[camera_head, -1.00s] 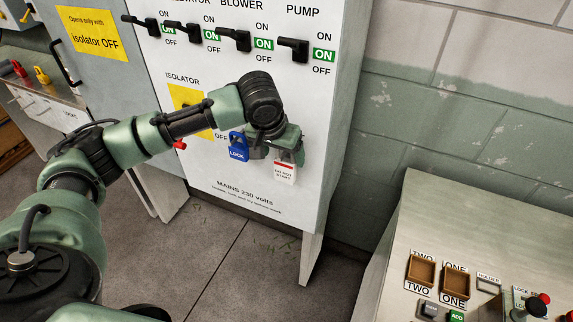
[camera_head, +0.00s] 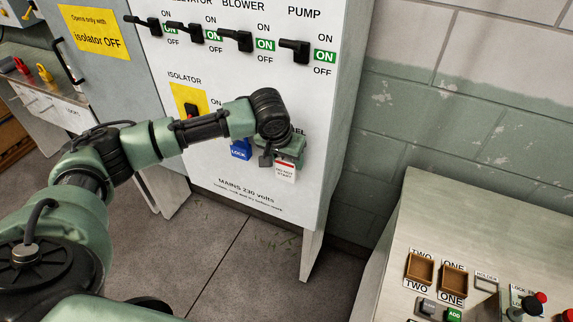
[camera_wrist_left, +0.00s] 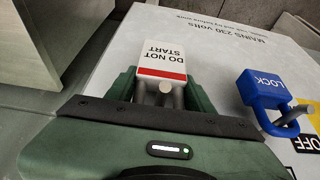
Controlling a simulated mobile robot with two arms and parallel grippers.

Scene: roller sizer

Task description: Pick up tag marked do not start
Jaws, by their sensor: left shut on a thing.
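The white tag with a red band, marked do not start (camera_head: 285,171), is at the lower right of the white panel in the head view. It shows close up in the left wrist view (camera_wrist_left: 163,57), between the green fingers. A metal peg shows below its red band there. My left gripper (camera_head: 287,160) is shut on the tag at the panel face; its fingers also show in the left wrist view (camera_wrist_left: 158,88). The arm hides part of the panel label above it. My right gripper is not in view.
A blue padlock marked LOCK (camera_head: 240,149) hangs just left of the tag. The isolator switch (camera_head: 192,110) on its yellow plate is up and left. A sloping console (camera_head: 400,215) with brown trays stands at the lower right.

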